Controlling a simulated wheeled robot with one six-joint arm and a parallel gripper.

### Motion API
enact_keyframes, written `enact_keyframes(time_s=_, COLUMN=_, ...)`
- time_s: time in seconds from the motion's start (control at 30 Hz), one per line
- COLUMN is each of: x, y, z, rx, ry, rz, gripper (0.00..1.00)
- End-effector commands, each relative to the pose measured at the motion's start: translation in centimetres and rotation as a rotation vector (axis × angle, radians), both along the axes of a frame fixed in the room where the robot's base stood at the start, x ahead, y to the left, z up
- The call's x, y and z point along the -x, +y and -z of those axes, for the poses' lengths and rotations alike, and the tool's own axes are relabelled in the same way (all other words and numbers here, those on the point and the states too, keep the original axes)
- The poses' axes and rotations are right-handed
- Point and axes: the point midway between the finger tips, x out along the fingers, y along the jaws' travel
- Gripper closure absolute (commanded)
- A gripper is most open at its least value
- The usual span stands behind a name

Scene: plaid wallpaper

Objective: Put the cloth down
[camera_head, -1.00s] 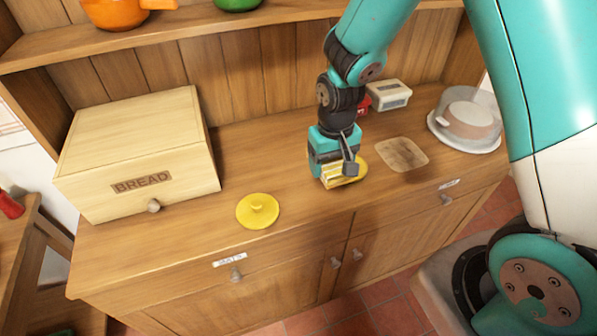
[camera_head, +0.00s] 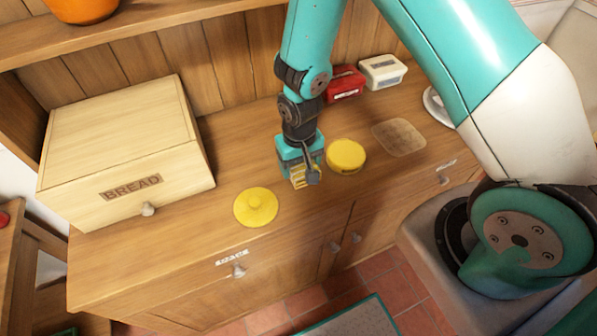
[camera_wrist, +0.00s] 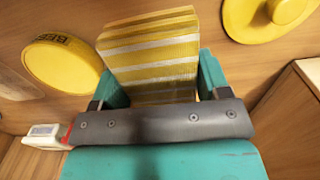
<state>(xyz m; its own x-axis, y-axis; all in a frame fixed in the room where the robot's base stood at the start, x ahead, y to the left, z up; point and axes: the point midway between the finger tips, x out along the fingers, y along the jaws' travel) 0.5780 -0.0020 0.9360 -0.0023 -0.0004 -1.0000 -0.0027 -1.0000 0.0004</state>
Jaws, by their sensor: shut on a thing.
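My gripper (camera_head: 303,180) is shut on the cloth, which has yellow and white stripes and shows in the wrist view (camera_wrist: 155,52) between the two fingers. In the head view only a small striped part of the cloth (camera_head: 298,179) shows below my gripper. It is over the wooden counter (camera_head: 225,165), between a yellow lid and a round yellow tin. I cannot tell whether the cloth touches the counter.
The yellow lid (camera_head: 255,207) lies left of my gripper, and the yellow tin (camera_head: 346,156) stands close on its right. A bread box (camera_head: 125,150) fills the left. A red box (camera_head: 344,84), a white box (camera_head: 383,71) and a flat board (camera_head: 399,137) are at the right.

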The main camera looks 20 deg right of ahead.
Motion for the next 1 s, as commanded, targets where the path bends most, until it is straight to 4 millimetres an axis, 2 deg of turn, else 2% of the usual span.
enact_keyframes(time_s=0.43, x=0.0, y=0.2, z=4.8, rx=0.0, ry=0.0, rz=-0.003, gripper=0.56)
enact_keyframes(time_s=0.83, x=-0.1, y=0.2, z=5.6, rx=-0.001, ry=-0.002, rz=-0.003, gripper=0.56)
enact_keyframes(time_s=0.87, x=-0.1, y=0.2, z=5.5, rx=-0.001, ry=-0.003, rz=-0.003, gripper=0.26)
enact_keyframes(time_s=0.93, x=-0.1, y=0.2, z=5.4, rx=0.0, ry=-0.002, rz=-0.003, gripper=0.1)
enact_keyframes(time_s=0.97, x=-0.1, y=0.2, z=5.4, rx=0.0, ry=-0.002, rz=-0.003, gripper=0.05)
enact_keyframes(time_s=1.0, x=-0.1, y=0.2, z=5.4, rx=0.0, ry=-0.002, rz=-0.003, gripper=0.05)
